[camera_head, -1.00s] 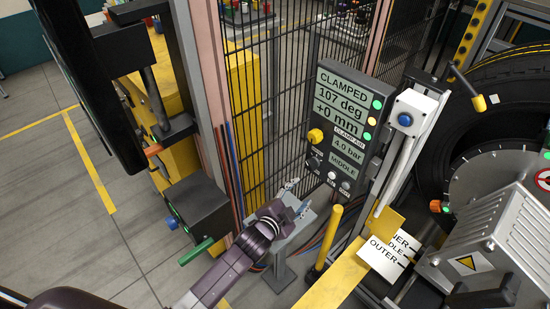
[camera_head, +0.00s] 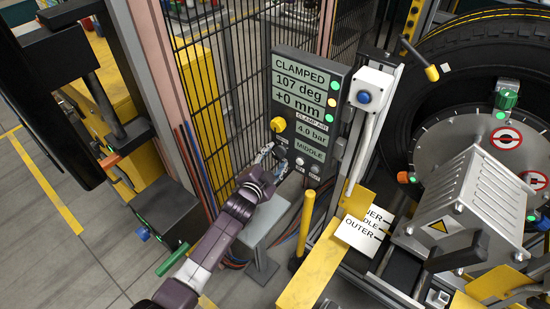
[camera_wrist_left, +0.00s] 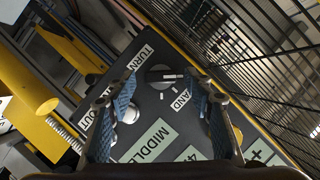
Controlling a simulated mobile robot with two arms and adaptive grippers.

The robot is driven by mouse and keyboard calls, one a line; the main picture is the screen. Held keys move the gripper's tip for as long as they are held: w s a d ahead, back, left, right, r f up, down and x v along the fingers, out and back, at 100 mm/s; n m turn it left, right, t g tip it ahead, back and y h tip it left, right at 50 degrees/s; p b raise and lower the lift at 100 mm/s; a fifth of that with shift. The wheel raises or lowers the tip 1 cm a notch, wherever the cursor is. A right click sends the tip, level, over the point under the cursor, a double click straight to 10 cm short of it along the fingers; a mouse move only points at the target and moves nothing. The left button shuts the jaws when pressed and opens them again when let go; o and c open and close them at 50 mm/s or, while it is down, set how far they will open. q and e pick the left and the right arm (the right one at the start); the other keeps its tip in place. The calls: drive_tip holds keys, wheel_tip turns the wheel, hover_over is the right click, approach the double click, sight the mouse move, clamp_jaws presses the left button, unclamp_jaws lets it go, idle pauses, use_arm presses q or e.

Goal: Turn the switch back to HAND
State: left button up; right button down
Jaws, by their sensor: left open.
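The switch is a dark round knob with a white pointer mark on the control panel (camera_head: 313,85). It shows clearly in the left wrist view (camera_wrist_left: 163,76), beside labels with HAND and TURN. Its pointer mark lies roughly level in that picture, its end towards the right finger. In the head view the knob is partly hidden by my left gripper (camera_head: 273,158). In the left wrist view my left gripper (camera_wrist_left: 161,84) is open, its blue-padded fingers on either side of the knob. I cannot tell whether they touch it. My right gripper is not in view.
A yellow knob (camera_head: 277,124) sits up and left of the switch, and white buttons (camera_head: 314,169) sit below. A black mesh fence (camera_head: 215,110) stands left of the panel. A yellow post (camera_head: 306,223) and a grey pedestal (camera_head: 262,226) stand below.

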use_arm(q)
drive_tip(key=shift+w, duration=0.1)
drive_tip(key=shift+c, duration=1.1)
drive_tip(key=c, duration=0.9)
drive_tip(key=shift+f+b, duration=0.2)
drive_tip(key=shift+b, duration=0.15)
drive_tip(key=shift+c, duration=0.2)
drive_tip(key=m+b, duration=0.1)
drive_tip(key=b, duration=0.1)
drive_tip(key=m+t+b, duration=0.1)
drive_tip(key=b, duration=0.1)
drive_tip(key=shift+d+f+y, duration=0.1)
drive_tip(key=shift+f+y, duration=0.15)
drive_tip(key=shift+y, duration=0.05)
drive_tip(key=shift+r+m+t+b, duration=0.3)
drive_tip(key=shift+m+b, duration=0.15)
drive_tip(key=shift+m, duration=0.15)
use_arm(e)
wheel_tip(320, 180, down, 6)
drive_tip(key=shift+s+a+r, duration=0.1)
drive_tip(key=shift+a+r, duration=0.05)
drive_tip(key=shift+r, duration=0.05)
